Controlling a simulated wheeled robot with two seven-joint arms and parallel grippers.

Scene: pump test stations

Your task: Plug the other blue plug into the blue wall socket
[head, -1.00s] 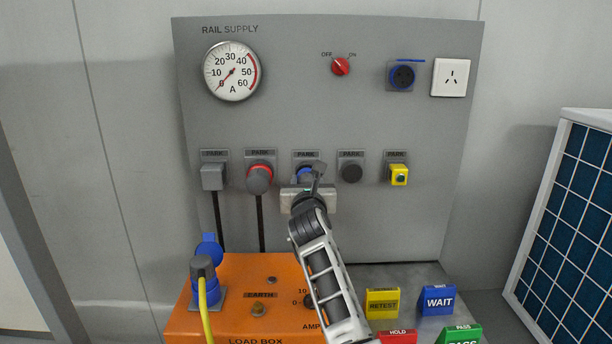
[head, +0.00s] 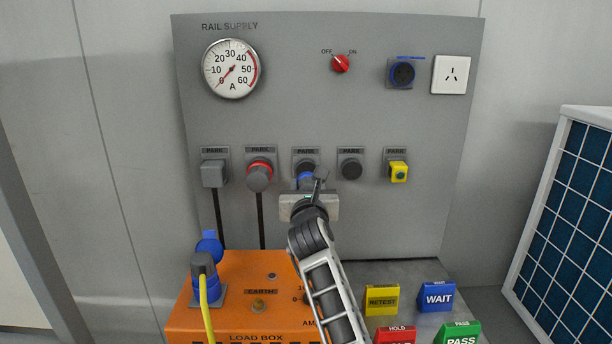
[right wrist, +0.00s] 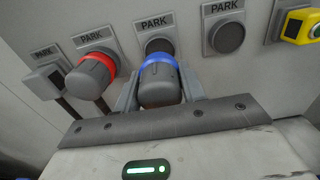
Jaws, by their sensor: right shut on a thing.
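The blue plug (head: 305,176), grey with a blue ring, is between the fingers of my right gripper (head: 308,192), below the middle PARK holder (head: 304,164). In the right wrist view the blue plug (right wrist: 161,82) has a gripper finger on each side, and the dark round holder (right wrist: 158,46) shows just beyond its blue ring. Whether the plug is fully clear of the holder I cannot tell. The blue wall socket (head: 402,73) is at the panel's upper right and looks empty. Another plug with a yellow cable (head: 203,266) is in the blue-lidded socket on the load box. My left gripper is not in view.
Grey (head: 213,174) and red-ringed (head: 259,177) plugs are parked to the left, a yellow one (head: 398,172) to the right. A white outlet (head: 451,75) is beside the blue socket. The orange load box (head: 240,318) and coloured signs (head: 437,297) stand below.

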